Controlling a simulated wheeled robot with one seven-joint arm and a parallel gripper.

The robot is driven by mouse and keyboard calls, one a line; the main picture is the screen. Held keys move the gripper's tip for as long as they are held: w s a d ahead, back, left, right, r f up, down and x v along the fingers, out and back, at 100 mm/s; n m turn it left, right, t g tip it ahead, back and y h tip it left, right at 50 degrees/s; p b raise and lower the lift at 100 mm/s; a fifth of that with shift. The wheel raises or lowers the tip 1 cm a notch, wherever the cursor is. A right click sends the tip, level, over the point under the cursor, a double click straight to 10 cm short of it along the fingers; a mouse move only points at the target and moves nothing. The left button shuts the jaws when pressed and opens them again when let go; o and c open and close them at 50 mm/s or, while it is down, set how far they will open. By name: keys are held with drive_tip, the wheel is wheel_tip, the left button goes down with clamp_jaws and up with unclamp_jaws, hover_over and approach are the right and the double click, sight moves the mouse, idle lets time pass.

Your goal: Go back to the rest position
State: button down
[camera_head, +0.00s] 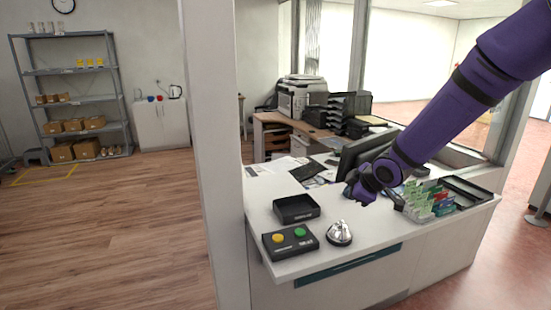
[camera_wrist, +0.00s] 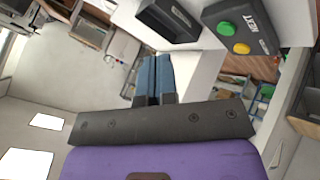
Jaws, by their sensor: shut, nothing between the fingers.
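My purple arm reaches in from the upper right in the head view. My gripper (camera_head: 352,190) is above the white counter (camera_head: 360,236), in front of the dark monitor. In the wrist view my gripper (camera_wrist: 154,62) shows its two blue-grey fingers side by side, closed together with nothing between them. It is apart from the counter items.
On the counter are a black tray (camera_head: 296,209), a button box (camera_head: 290,242) with yellow and green buttons, a silver bell (camera_head: 339,233), a card rack (camera_head: 428,202) and a monitor (camera_head: 361,152). A white pillar (camera_head: 214,150) stands left of the counter.

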drive_tip(key=s+d+r+m+g+h, duration=0.1)
drive_tip(key=s+d+r+m+h, duration=0.25)
drive_tip(key=s+r, duration=0.4)
drive_tip(key=s+d+r+m+h, duration=0.2)
drive_tip(key=s+r+m, duration=0.2)
drive_tip(key=s+r, duration=0.35)
drive_tip(key=s+r+m+y, duration=0.1)
drive_tip(key=s+r+m, duration=0.1)
drive_tip(key=s, duration=0.8)
drive_tip(key=s+r+m+g+y, duration=0.1)
drive_tip(key=s+m, duration=0.3)
drive_tip(key=s, duration=0.6)
drive_tip(key=shift+s+d+r+g, duration=0.15)
drive_tip(key=shift+s+r+g, duration=0.05)
drive_tip(key=shift+r+g, duration=0.15)
